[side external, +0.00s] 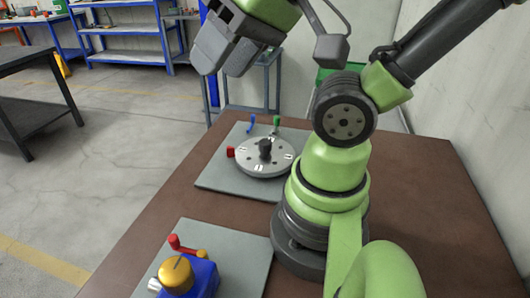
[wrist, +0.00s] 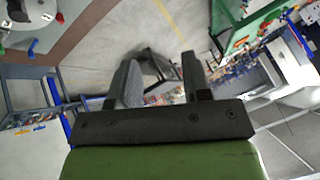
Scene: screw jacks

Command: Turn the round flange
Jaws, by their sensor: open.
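The round flange (side external: 264,160) is a light grey disc with a dark hub in its middle and several slots. It lies flat on the far grey plate (side external: 215,176) on the brown table. A red block sits at its left edge. Part of it shows at the top left corner of the wrist view (wrist: 20,12). My gripper (side external: 222,72) is raised high above and to the left of the flange, apart from it. In the wrist view its two fingers (wrist: 160,85) stand apart with nothing between them.
A blue handle (side external: 251,124) and a green one (side external: 277,122) stand behind the flange. A near grey plate (side external: 252,243) carries a blue device (side external: 203,278) with a yellow knob and red lever. A wall borders the table's right. Shelves and a dark table (side external: 35,80) stand beyond.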

